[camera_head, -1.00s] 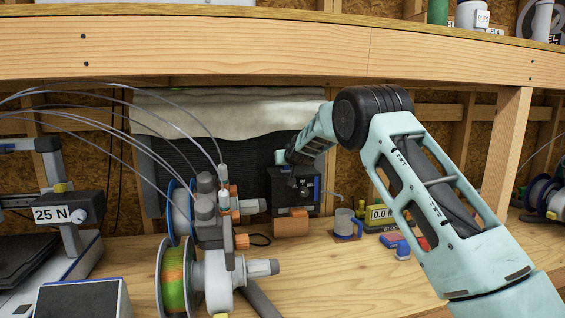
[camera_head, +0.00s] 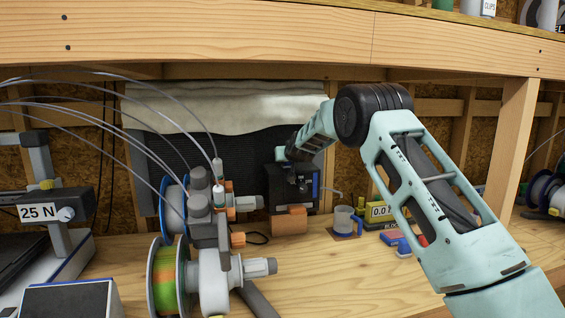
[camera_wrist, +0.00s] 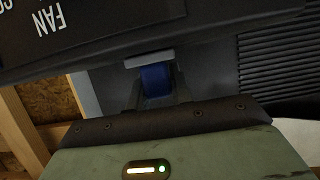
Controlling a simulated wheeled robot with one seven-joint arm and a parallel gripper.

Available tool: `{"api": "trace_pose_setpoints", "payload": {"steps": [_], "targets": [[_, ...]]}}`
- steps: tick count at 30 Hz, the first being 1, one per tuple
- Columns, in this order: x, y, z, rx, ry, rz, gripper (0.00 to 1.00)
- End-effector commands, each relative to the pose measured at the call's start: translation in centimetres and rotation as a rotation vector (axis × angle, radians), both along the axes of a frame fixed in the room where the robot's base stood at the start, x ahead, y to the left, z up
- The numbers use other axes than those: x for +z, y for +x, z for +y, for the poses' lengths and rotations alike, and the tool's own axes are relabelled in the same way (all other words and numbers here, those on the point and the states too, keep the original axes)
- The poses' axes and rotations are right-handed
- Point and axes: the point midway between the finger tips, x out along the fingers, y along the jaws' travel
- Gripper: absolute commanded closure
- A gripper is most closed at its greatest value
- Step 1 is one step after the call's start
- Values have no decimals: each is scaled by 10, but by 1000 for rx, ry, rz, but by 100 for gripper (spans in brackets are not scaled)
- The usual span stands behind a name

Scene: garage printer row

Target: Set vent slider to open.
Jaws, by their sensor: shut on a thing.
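In the wrist view a small blue tab (camera_wrist: 156,82), seemingly the vent slider's knob, sits between the two dark fingers of my gripper (camera_wrist: 157,92). My gripper is shut on it. A light grey strip (camera_wrist: 148,59) lies just beyond the tab, below a dark panel (camera_wrist: 120,30) with an upside-down "FAN" label. In the head view my wrist reaches a black box (camera_head: 281,183) on the bench; the fingertips are too small to make out there. No open or closed marking of the slider is readable.
Filament spools (camera_head: 167,280) and grey fittings stand left of the black box. A thick wooden beam (camera_head: 200,38) crosses above. The bench front (camera_head: 335,285) is partly clear.

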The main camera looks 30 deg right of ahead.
Motion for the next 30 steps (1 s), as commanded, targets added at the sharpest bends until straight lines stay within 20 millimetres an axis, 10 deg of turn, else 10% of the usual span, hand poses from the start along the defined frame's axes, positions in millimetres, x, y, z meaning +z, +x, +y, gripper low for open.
{"api": "trace_pose_setpoints", "payload": {"steps": [9, 21, 22, 24, 30], "targets": [[-4, -13, -44, -4, 0, -2, 100], [-1, -15, -50, -6, -2, 3, 100], [-1, -15, -51, -6, -2, 3, 70], [-1, -15, -50, -6, -2, 2, 56], [0, -14, -49, -4, -1, 0, 56]]}}
